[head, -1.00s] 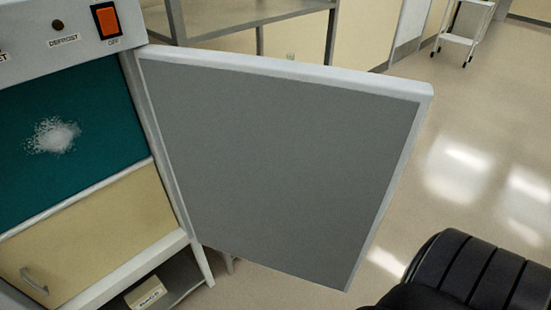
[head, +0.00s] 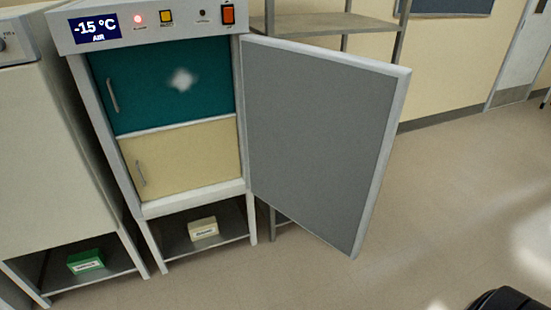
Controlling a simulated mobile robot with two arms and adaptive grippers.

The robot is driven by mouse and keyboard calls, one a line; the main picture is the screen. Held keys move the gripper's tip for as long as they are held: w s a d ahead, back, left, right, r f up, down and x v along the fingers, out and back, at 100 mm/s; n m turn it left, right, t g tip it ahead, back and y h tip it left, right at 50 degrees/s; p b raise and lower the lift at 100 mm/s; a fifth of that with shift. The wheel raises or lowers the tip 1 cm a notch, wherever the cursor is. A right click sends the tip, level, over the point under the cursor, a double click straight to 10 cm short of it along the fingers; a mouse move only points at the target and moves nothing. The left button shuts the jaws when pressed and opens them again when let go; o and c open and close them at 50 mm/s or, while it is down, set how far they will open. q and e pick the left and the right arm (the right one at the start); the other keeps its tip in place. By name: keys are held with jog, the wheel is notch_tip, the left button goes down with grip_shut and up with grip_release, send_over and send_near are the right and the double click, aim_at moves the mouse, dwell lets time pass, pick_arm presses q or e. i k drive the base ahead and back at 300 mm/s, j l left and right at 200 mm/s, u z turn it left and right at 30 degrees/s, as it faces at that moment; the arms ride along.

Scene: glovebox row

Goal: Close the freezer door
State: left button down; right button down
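The freezer (head: 150,209) stands left of centre in the head view, with a control panel showing -15 °C and a lit red lamp. Its door (head: 318,140) is wide open, hinged on the freezer's right side and swung out to the right, its grey inner face toward me. Inside are a teal upper front (head: 205,105) with a white frosty patch and a cream lower front (head: 190,165), each with a handle and both shut. A black rounded part of mine shows at the bottom right corner. Neither gripper is in view.
A second white cabinet (head: 50,160) stands close on the left. A green box (head: 86,262) and a cream box (head: 203,229) sit on the low shelves. A metal shelf rack (head: 330,24) is behind the door. The floor (head: 450,200) to the right is clear.

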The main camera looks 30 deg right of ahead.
aim_at(321, 124)
jog(key=i+l+u, duration=0.1)
jog(key=l+u, duration=1.2)
jog(key=k+l, duration=0.1)
jog(key=l, duration=0.4)
jog(key=k+l, duration=0.1)
jog(key=l, duration=0.4)
jog(key=k+l, duration=0.1)
jog(key=l, duration=0.4)
jog(key=k+l, duration=0.15)
jog(key=l, duration=0.35)
jog(key=k+l, duration=0.1)
jog(key=l, duration=0.4)
jog(key=k+l, duration=0.1)
jog(key=l, duration=0.4)
